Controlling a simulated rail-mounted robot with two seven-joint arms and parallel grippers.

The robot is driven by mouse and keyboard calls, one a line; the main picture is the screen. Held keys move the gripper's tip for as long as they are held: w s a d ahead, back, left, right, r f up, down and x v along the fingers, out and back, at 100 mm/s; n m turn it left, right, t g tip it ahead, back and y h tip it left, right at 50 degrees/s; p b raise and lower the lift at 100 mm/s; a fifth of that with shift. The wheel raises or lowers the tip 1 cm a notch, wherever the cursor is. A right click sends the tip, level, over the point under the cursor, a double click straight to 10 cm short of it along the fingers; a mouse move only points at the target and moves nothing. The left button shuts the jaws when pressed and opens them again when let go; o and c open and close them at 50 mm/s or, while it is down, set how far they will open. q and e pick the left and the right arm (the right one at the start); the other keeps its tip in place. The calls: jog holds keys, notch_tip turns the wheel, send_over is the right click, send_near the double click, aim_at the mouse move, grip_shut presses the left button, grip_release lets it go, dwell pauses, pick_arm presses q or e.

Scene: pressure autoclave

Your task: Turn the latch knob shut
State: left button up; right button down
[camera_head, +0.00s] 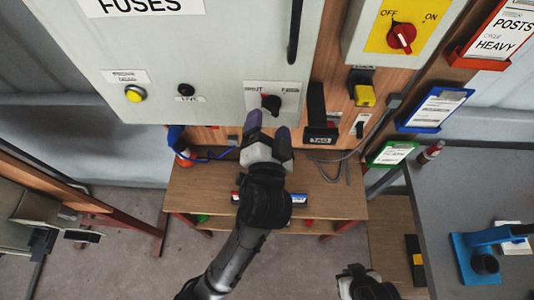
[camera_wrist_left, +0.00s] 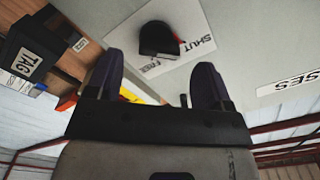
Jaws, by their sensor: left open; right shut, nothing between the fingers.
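The black latch knob (camera_head: 271,103) sits on a white plate marked SHUT and FREE, low on the grey cabinet door (camera_head: 215,60). In the left wrist view the knob (camera_wrist_left: 158,42) lies ahead of the fingertips, with a small red mark on its edge. I cannot tell exactly which word it points to. My left gripper (camera_head: 268,128) is open just below the knob, apart from it. Its two purple fingers (camera_wrist_left: 162,80) stand spread with nothing between them. My right gripper (camera_head: 356,272) is low in the head view, shut and empty, far from the knob.
A yellow button (camera_head: 135,93) and a black knob (camera_head: 186,90) sit left on the door. A black TAG box (camera_head: 320,125) hangs right of the knob. A red switch (camera_head: 401,38) is further right. A wooden shelf (camera_head: 210,190) stands below, and a blue device (camera_head: 480,250) at right.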

pick_arm(q)
jog(key=s+p, duration=0.1)
jog(key=s, duration=0.8)
jog(key=shift+s, duration=0.2)
jog(key=s+a+f+n+g+h, duration=0.25)
jog(key=a+f+n+g, duration=0.3)
jog(key=f+g, duration=0.55)
jog(key=s+a+f+n+g+y, duration=0.2)
jog(key=s+a+f+g+y, duration=0.15)
jog(key=s+a+f, duration=1.25)
notch_tip(320, 180, up, 18)
jog(key=p, duration=1.7)
jog(key=shift+w+d+f+h, duration=0.15)
jog(key=shift+w+d+h, duration=0.05)
jog(key=shift+w+h, duration=0.2)
